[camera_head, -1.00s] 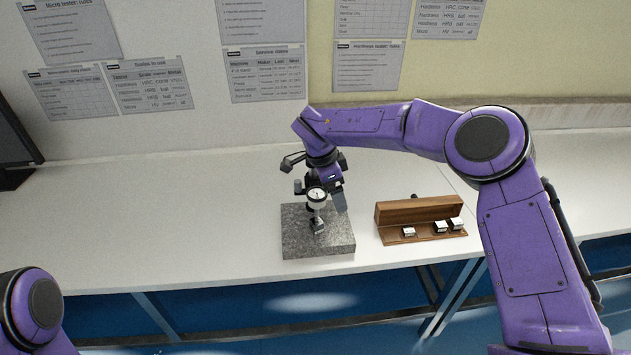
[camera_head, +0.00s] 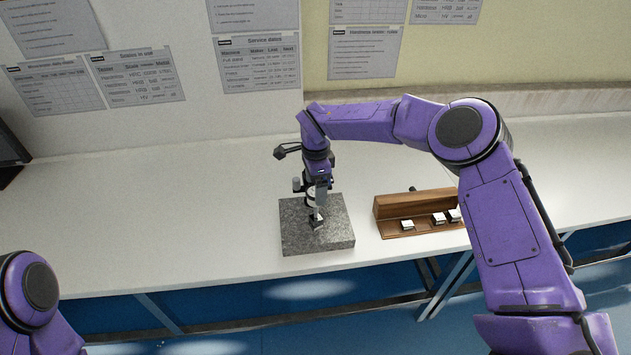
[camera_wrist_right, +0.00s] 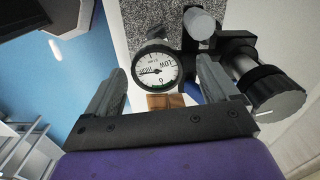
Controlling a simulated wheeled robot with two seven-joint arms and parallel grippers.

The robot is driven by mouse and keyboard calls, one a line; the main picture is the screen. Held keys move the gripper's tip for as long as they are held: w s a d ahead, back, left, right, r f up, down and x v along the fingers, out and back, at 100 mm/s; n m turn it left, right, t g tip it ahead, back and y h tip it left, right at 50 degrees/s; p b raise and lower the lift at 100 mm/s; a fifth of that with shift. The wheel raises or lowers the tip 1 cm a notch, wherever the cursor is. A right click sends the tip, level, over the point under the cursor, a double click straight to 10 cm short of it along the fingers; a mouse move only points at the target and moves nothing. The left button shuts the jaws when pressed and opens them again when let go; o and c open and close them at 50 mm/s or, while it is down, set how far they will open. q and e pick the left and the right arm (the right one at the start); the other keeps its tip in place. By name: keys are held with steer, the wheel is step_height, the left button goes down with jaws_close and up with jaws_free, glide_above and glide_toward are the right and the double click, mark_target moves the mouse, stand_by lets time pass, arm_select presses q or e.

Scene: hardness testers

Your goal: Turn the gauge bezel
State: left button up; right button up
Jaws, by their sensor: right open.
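The dial gauge (camera_wrist_right: 158,69) has a white face with numbers and a dark needle. In the right wrist view it appears between the two fingers of my right gripper (camera_wrist_right: 162,68), with a gap on each side. The gripper is open and empty. In the head view my right gripper (camera_head: 320,197) is over the gauge stand and hides most of the gauge (camera_head: 311,194). The stand rises from a grey granite block (camera_head: 295,240) on the bench. I cannot tell whether the fingertips are level with the bezel. My left gripper is out of view.
A black stand part with a silver-faced knob (camera_wrist_right: 277,98) is close beside the right-hand finger. A wooden case (camera_head: 415,206) with several small metal blocks lies right of the granite. The white bench (camera_head: 150,210) is clear to the left.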

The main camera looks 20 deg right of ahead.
steer(key=shift+s+r, duration=0.1)
steer(key=shift+s, duration=0.2)
steer(key=shift+c, duration=0.9)
steer(key=c, duration=0.9)
steer(key=m+b, duration=0.2)
steer(key=m, duration=0.1)
steer(key=shift+f+m+b, duration=0.25)
steer(key=shift+m+b, duration=0.05)
steer(key=m+b, duration=0.3)
steer(key=m, duration=0.3)
steer(key=m+b, duration=0.3)
steer(key=m, duration=0.2)
steer(key=shift+m+b, duration=0.35)
steer(key=shift+m, duration=0.05)
steer(key=shift+m+b, duration=1.25)
steer(key=shift+m, duration=0.85)
steer(key=shift+r, duration=0.1)
